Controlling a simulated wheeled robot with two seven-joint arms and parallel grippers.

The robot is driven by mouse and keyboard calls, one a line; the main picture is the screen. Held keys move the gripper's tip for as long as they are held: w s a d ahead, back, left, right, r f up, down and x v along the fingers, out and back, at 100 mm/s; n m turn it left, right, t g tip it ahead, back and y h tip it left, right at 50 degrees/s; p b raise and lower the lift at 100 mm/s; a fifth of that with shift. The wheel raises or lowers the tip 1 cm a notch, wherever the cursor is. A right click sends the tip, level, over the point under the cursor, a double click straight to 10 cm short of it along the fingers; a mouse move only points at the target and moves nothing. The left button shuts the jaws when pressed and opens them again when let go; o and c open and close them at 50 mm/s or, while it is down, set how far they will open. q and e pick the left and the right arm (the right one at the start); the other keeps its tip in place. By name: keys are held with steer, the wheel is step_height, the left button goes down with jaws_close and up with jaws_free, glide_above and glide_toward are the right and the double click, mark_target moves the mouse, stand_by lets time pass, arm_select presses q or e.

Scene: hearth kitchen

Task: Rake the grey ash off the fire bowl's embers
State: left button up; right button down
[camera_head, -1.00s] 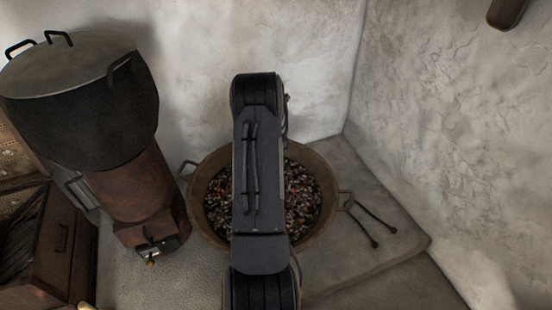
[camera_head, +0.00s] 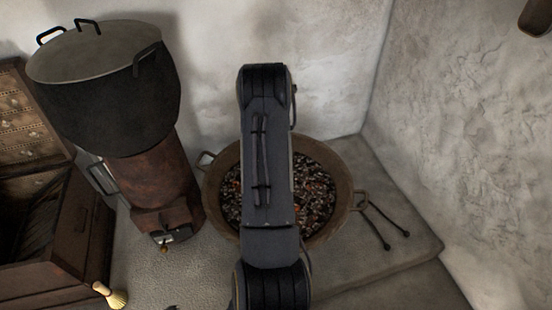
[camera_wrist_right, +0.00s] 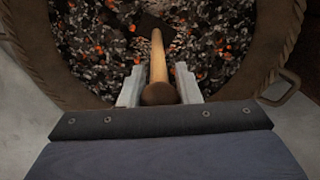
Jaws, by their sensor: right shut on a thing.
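The fire bowl (camera_head: 343,190) stands on the floor near the wall corner, a wide brown bowl with side handles. In it lie dark and grey pieces with glowing orange embers (camera_head: 318,190); grey ash is mixed among them. In the right wrist view, my right gripper (camera_wrist_right: 159,72) is shut on a wooden handle (camera_wrist_right: 158,60) over the bowl's near side. The handle runs forward to a dark flat head (camera_wrist_right: 153,24) at the embers; whether it touches them I cannot tell. In the head view my right arm hides the gripper and the tool. My left gripper is not in view.
A large dark pot (camera_head: 105,95) sits on a rusty stove (camera_head: 155,185) left of the bowl. An open wooden chest (camera_head: 75,240) and a small brush (camera_head: 112,296) are at the left. Tongs (camera_head: 385,225) lie right of the bowl. Walls close off the back and right.

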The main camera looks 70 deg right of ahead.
steer(key=shift+w+a, duration=2.2)
steer(key=shift+w, duration=2.1)
steer(key=s+d+b, duration=0.2)
steer(key=s+d, duration=1)
steer(key=s, duration=0.4)
steer(key=shift+d, duration=0.4)
steer(key=shift+r, duration=0.15)
steer(key=shift+r+p, duration=1.85)
steer(key=shift+r, duration=1.1)
